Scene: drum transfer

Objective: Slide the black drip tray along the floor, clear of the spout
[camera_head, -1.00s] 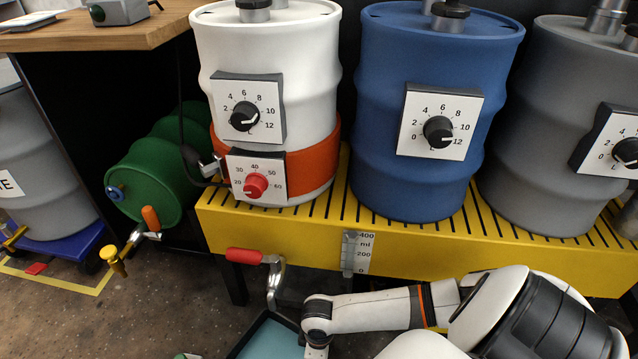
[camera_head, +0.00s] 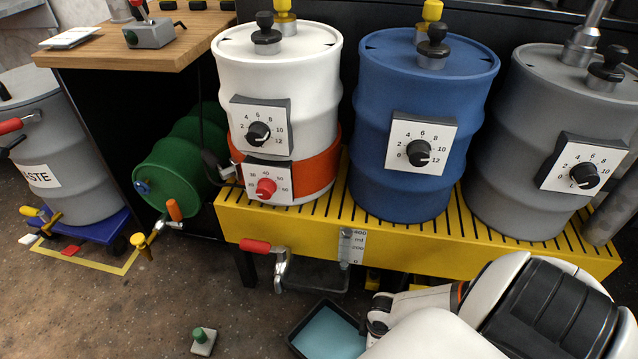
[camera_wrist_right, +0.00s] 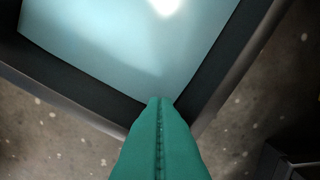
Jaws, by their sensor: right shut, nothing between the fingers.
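The black drip tray (camera_head: 304,319) lies on the floor at the bottom middle of the head view, with a pale blue surface inside. Its right part is hidden by my right arm. The spout (camera_head: 283,270), a metal tap with a red handle, hangs at the front of the yellow platform. In the picture the tray lies below and to the right of the spout. In the right wrist view my right gripper's green fingers (camera_wrist_right: 160,100) are shut and empty, their tips at the tray's dark rim (camera_wrist_right: 115,108). I cannot tell if they touch it. My left gripper is out of view.
The yellow platform (camera_head: 420,248) carries white, blue and grey drums. A green-knobbed small block (camera_head: 203,342) stands on the floor left of the tray. A green drum (camera_head: 165,180) and the waste drum (camera_head: 40,150) are further left. Floor between block and platform is clear.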

